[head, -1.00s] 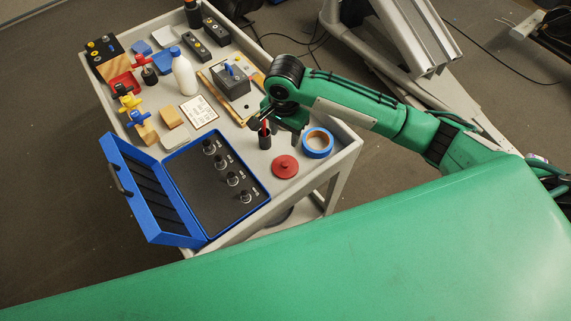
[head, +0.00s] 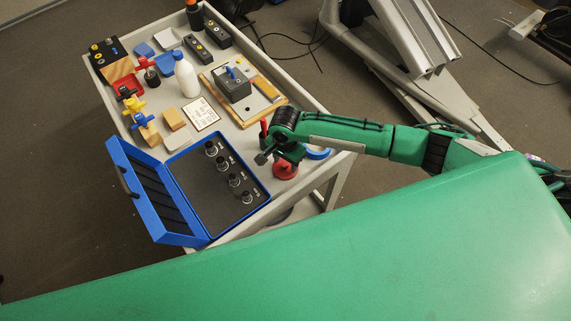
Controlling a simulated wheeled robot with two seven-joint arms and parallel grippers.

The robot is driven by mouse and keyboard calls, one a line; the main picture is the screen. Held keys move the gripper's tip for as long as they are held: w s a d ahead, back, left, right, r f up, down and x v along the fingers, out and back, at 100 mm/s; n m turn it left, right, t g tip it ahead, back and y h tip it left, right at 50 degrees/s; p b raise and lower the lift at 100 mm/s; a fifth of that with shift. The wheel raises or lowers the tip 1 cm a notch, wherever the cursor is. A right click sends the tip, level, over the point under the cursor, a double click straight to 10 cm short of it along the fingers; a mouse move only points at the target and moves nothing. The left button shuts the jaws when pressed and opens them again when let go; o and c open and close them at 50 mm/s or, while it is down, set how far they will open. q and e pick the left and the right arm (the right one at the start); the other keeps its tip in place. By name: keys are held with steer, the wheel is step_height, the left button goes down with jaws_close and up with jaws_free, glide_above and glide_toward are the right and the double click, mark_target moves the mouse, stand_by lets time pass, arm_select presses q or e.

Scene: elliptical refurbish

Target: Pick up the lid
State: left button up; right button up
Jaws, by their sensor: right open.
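The round red lid (head: 286,174) lies on the cart's top near its front right edge. My right gripper (head: 279,160) is open and sits right at the lid, covering its upper part. I cannot tell whether the fingers touch the lid. My left gripper is not in view.
An open blue case (head: 216,232) with several dark knobs stands left of the lid. A roll of blue tape (head: 319,154) is partly hidden behind my right arm. A red-topped marker holder (head: 264,132) is just behind the gripper. Bottles, blocks and boxes fill the back of the grey cart (head: 338,162).

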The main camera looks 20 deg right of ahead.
steer(key=shift+f, duration=0.4)
jaws_close()
